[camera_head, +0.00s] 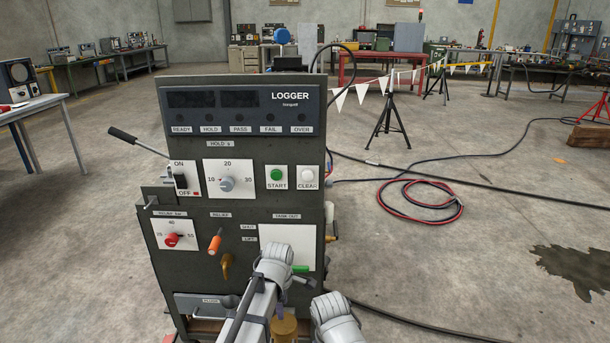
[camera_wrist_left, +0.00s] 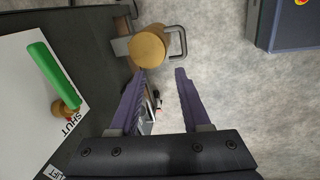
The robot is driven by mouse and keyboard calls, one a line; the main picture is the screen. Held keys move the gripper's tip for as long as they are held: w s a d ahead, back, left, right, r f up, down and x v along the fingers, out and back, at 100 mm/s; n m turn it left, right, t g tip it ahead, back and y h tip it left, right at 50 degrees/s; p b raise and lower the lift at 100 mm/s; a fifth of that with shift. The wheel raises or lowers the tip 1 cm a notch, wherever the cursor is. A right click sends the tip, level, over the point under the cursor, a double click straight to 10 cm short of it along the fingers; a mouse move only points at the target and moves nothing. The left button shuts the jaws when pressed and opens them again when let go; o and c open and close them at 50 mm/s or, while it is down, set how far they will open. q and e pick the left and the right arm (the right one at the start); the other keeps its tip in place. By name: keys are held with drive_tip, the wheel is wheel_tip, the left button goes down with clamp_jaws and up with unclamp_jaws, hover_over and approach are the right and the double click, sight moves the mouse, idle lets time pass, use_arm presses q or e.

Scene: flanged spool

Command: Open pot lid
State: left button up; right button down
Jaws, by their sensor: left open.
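My left gripper (camera_wrist_left: 160,73) is open and empty in the left wrist view, its two purple fingers apart. A round brass-coloured piece (camera_wrist_left: 150,46) with a grey wire handle (camera_wrist_left: 182,40) stands beyond the fingertips, beside the cabinet; it also shows low in the head view (camera_head: 284,327). A white plate (camera_head: 285,238) on the cabinet front carries a green handle (camera_head: 300,268); this handle also shows at left in the wrist view (camera_wrist_left: 52,72), near the word SHUT. No part is labelled as a pot lid. My arm hides part of the plate, and the fingertips are hidden in the head view.
The dark LOGGER cabinet (camera_head: 185,115) has a black lever, a switch, dials, buttons, an orange handle (camera_head: 215,243) and a brass hook. Hoses (camera_head: 430,205) lie on the floor at right. A table (camera_head: 60,110) stands at left. Floor right of the cabinet is mostly open.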

use_arm(q)
drive_tip(key=s+d+r+m+g+y+p, duration=0.1)
drive_tip(key=s+d+r+m+g+p, duration=0.1)
drive_tip(key=s+r+m+p, duration=1.7)
wheel_tip(320, 180, up, 2)
drive_tip(key=shift+r+m, duration=0.1)
drive_tip(key=shift+m, duration=0.6)
use_arm(e)
wheel_tip(320, 180, up, 21)
drive_tip(key=shift+r, duration=0.15)
use_arm(q)
drive_tip(key=w+a+f+n+b, duration=0.1)
drive_tip(key=w+f+n+b, duration=0.4)
drive_tip(key=f+b, duration=0.5)
drive_tip(key=w+f+n+t+b, duration=0.1)
drive_tip(key=w+f+n+b, duration=0.4)
drive_tip(key=f+n+b, duration=0.4)
drive_tip(key=w+a+f+n+t+h+b, duration=0.1)
drive_tip(key=w+f+n+b, duration=0.3)
drive_tip(key=f+n+b, duration=0.4)
drive_tip(key=shift+w+a+f+b, duration=0.35)
drive_tip(key=shift+w+f+b, duration=0.05)
drive_tip(key=shift+f+b, duration=1.05)
use_arm(e)
wheel_tip(320, 180, down, 30)
use_arm(q)
drive_tip(key=shift+f, duration=0.15)
use_arm(e)
drive_tip(key=shift+d+f, duration=0.1)
drive_tip(key=shift+f, duration=0.1)
